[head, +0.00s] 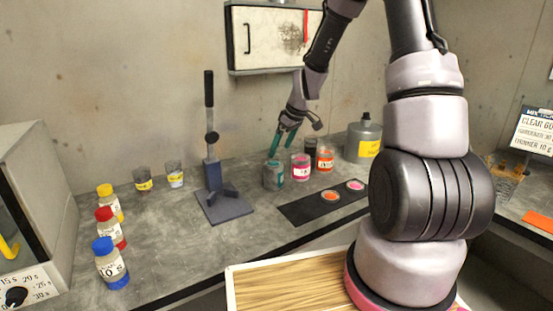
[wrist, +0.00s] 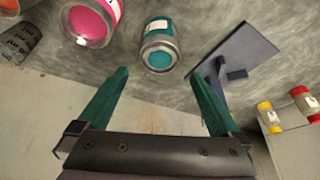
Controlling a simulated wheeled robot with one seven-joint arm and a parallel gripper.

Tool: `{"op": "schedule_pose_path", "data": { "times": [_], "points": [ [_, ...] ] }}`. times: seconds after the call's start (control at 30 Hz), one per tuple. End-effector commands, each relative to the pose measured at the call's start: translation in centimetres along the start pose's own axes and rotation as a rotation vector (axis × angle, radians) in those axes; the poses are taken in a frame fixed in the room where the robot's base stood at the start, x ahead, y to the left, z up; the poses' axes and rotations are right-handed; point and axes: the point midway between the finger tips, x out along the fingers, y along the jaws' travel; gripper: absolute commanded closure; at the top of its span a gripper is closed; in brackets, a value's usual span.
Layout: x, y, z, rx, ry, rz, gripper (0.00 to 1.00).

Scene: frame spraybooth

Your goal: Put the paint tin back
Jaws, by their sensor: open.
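Several open paint tins stand in a group on the grey counter: a teal tin (head: 273,176), a pink tin (head: 301,168), an orange tin (head: 325,159) and a dark one behind them. My gripper (head: 284,143) is above the teal tin, fingers pointing down. In the wrist view, my gripper (wrist: 160,90) has its green fingers wide apart with nothing between them. The teal tin (wrist: 160,47) lies just beyond the fingertips, and the pink tin (wrist: 92,20) is to its left. Which tin the task means cannot be told.
A black strip (head: 318,205) with an orange and a pink lid or disc lies in front of the tins. A dark stand (head: 225,205) with an upright post is left of them. Bottles with yellow, red and blue caps (head: 110,265) stand further left. A grey can (head: 362,140) stands behind right.

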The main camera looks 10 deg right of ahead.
Motion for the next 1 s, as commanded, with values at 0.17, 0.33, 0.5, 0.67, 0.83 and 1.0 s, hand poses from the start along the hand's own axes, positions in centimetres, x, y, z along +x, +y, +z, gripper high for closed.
{"op": "schedule_pose_path", "data": {
  "times": [0.17,0.33,0.5,0.67,0.83,1.0],
  "points": [
    [-2.4,0.1,0.0,0.001,0.001,0.001,0.0],
    [-4.5,-0.2,-0.1,0.022,0.001,0.016,0.0],
    [-10.8,-1.7,-0.1,0.143,0.013,0.077,0.0],
    [-18.3,-4.3,1.1,0.333,0.052,0.139,0.0],
    [-25.2,-7.7,3.4,0.549,0.123,0.177,0.0],
    [-30.5,-11.4,6.6,0.767,0.213,0.176,0.0]
  ]
}}
